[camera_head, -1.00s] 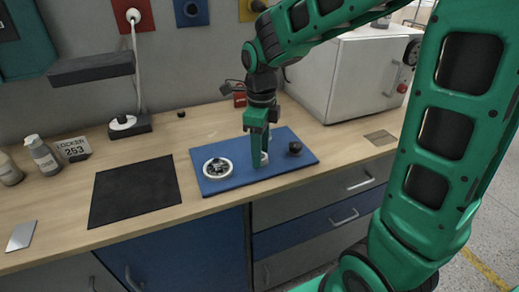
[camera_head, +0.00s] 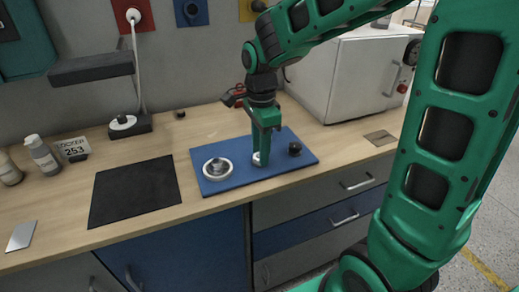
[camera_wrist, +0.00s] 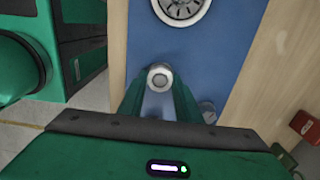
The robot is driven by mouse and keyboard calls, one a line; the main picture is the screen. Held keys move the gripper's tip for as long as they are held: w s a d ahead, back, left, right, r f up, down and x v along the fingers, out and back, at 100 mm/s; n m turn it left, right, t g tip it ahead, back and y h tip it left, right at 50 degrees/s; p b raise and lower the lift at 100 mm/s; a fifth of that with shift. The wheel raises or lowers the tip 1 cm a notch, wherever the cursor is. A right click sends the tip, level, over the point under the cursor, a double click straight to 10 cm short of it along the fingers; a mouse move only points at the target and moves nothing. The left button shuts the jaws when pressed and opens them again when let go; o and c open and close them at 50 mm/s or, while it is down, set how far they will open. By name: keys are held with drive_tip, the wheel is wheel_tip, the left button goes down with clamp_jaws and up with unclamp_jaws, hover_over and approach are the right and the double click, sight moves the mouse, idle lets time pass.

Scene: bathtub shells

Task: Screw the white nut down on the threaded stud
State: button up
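The white nut (camera_head: 257,158) sits on the blue board (camera_head: 232,183), low beside my gripper's fingers. The wrist view shows it from above as a pale ring (camera_wrist: 151,77) with a round grey stud end (camera_wrist: 161,80) in its middle. My gripper (camera_head: 262,154) points down over the board. In the wrist view its two green fingers (camera_wrist: 159,88) reach down on either side of the nut, very near its edges. I cannot tell whether they touch it. The stud's lower part and threads are hidden.
A white-rimmed round fitting (camera_head: 217,168) lies left of the nut on the board, and a dark knob (camera_head: 295,148) stands right of it. A black mat (camera_head: 134,190) lies further left. A grey cabinet (camera_head: 345,75) stands behind right.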

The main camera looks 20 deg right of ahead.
drive_tip(key=c, duration=0.5)
drive_tip(key=m, duration=0.6)
drive_tip(key=shift+c, duration=0.2)
drive_tip(key=m, duration=0.7)
drive_tip(key=o, duration=1.2)
drive_tip(key=shift+c, duration=0.7)
